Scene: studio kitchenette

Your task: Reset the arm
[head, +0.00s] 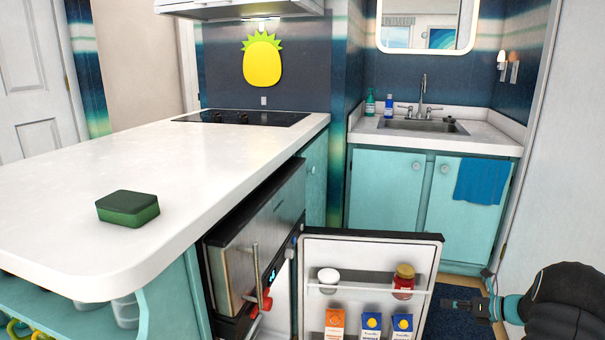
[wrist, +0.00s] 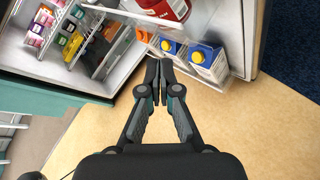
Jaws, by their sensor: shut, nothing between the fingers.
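My gripper (head: 458,305) is at the lower right of the head view, pointing left, just right of an open fridge door (head: 370,236). In the wrist view my gripper (wrist: 160,78) has its fingertips together with nothing between them. The gripper looks apart from these items.
A green sponge (head: 128,208) lies on the white counter (head: 60,180). The door holds a white container (head: 328,280), the red jar (head: 403,281) and several cartons (head: 371,324). Lit fridge shelves (wrist: 85,38) hold small packages. Wooden floor (wrist: 85,140) lies below; a sink (head: 424,126) stands behind.

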